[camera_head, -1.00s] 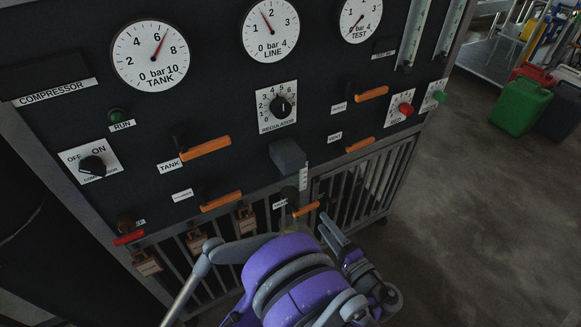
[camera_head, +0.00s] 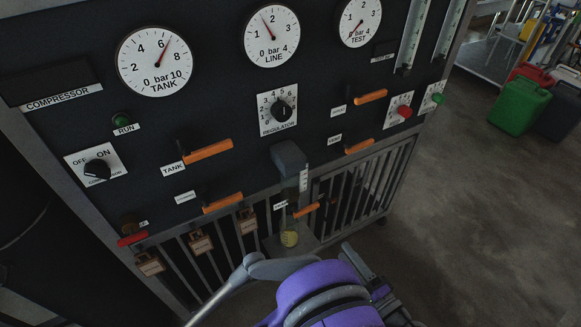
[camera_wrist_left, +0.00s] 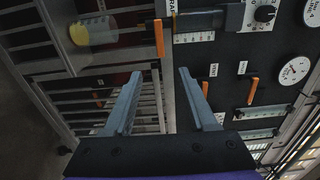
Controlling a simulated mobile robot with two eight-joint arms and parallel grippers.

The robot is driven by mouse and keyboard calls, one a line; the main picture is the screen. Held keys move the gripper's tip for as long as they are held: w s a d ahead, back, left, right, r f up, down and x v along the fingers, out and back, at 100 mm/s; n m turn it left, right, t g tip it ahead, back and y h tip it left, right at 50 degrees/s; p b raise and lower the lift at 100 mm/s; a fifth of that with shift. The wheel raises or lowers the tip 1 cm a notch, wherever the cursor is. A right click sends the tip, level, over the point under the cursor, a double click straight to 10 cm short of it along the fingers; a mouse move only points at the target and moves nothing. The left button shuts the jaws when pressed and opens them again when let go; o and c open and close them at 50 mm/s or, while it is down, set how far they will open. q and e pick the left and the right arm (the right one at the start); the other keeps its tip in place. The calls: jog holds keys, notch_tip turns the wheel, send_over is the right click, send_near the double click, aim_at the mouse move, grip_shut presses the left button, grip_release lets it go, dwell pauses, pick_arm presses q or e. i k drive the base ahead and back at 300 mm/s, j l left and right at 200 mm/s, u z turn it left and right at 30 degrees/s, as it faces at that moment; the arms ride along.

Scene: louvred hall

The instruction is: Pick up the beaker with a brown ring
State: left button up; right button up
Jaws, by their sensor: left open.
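A clear vessel with yellow liquid (camera_head: 289,238) stands on a small ledge below the grey block at the panel's middle. In the left wrist view the vessel (camera_wrist_left: 95,30) shows at the upper left, lying sideways in the picture. I cannot make out a brown ring on it. My left gripper (camera_wrist_left: 159,76) is open, its two grey fingers apart with nothing between them. The vessel lies outside the fingers, off to the left in that view. In the head view my purple left arm fills the bottom centre, in front of the vessel and lower right. My right gripper is not in view.
The dark panel carries gauges, a regulator knob (camera_head: 281,111) and several orange levers, one (camera_head: 306,210) close beside the vessel. Brown padlock-like tags (camera_head: 201,243) hang along the grille (camera_head: 352,192). A green canister (camera_head: 519,106) stands at the right. The floor between is clear.

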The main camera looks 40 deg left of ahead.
aim_at(289, 226)
jog(key=u, duration=1.3)
